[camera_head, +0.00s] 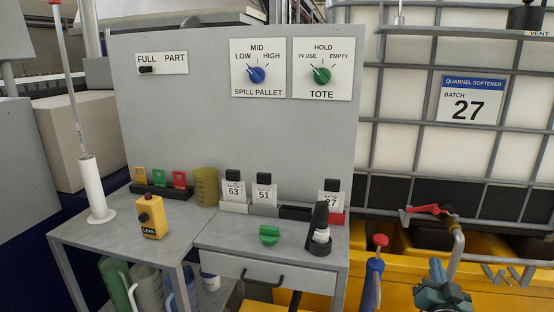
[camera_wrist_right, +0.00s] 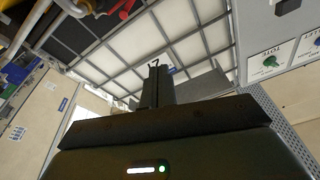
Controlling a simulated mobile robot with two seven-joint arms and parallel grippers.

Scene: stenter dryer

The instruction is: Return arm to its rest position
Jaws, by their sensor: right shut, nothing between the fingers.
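My right gripper (camera_head: 437,268) is at the bottom right of the head view, in front of the yellow spill pallet. Its narrow fingers point up and away toward the caged tote (camera_head: 410,125). In the right wrist view the dark fingers (camera_wrist_right: 154,72) are together with nothing between them. The gripper appears apart from everything around it. My left gripper is not in view. The rest of my right arm is hidden below the picture.
A red-handled valve (camera_head: 430,210) and a blue tool with a red top (camera_head: 374,265) are near the gripper. The grey bench (camera_head: 215,235) at left holds a yellow pendant (camera_head: 151,215), a green knob (camera_head: 269,234) and a black-handled object (camera_head: 320,232). A panel (camera_head: 200,110) stands behind.

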